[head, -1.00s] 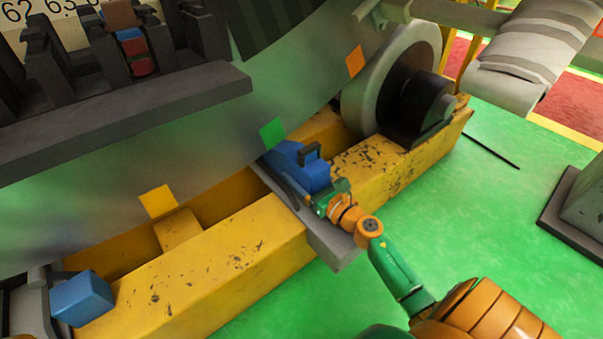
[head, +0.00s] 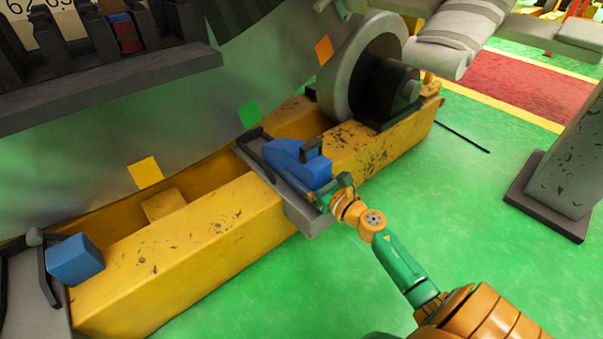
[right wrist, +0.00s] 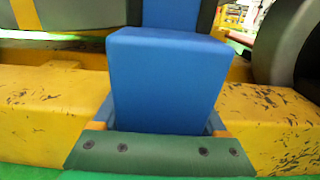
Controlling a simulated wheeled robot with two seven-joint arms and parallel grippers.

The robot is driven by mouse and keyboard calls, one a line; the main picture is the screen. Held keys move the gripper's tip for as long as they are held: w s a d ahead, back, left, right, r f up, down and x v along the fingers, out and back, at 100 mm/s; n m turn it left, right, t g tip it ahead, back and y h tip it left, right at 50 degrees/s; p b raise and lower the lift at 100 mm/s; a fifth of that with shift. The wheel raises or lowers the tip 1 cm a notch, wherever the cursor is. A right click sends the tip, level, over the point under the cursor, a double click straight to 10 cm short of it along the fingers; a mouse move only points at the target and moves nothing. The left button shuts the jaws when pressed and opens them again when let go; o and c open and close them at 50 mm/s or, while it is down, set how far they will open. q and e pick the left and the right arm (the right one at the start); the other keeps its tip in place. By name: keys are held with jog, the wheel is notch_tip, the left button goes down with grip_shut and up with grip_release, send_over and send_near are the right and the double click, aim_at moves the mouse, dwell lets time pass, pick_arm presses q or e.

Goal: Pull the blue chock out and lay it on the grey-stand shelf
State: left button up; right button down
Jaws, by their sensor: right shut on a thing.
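The blue chock (head: 300,165) has a small dark handle on top and sits on a grey plate (head: 303,217) that crosses the yellow beam, beside the big grey drum. A gap shows between chock and drum. My right gripper (head: 330,190) is at the chock's outer end, shut on it; the fingertips are hard to make out. In the right wrist view the chock (right wrist: 165,80) fills the middle, right in front of the green gripper body. A grey stand (head: 572,170) with a dark foot is at the right; I see no clear shelf on it. My left gripper is not in view.
The yellow beam (head: 190,240) runs under the drum (head: 150,120). A grey roller (head: 365,75) stands on its far end. A second blue block (head: 75,260) is at the left end. Open green floor (head: 460,210) lies between beam and grey stand.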

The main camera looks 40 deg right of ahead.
jog(key=shift+s, duration=0.35)
grip_release()
jog(key=shift+s+d+p, duration=0.2)
jog(key=shift+s+p, duration=0.1)
jog(key=shift+s, duration=1.45)
jog(key=shift+s+d+p, duration=0.2)
jog(key=shift+s+p, duration=0.1)
jog(key=shift+s, duration=1.45)
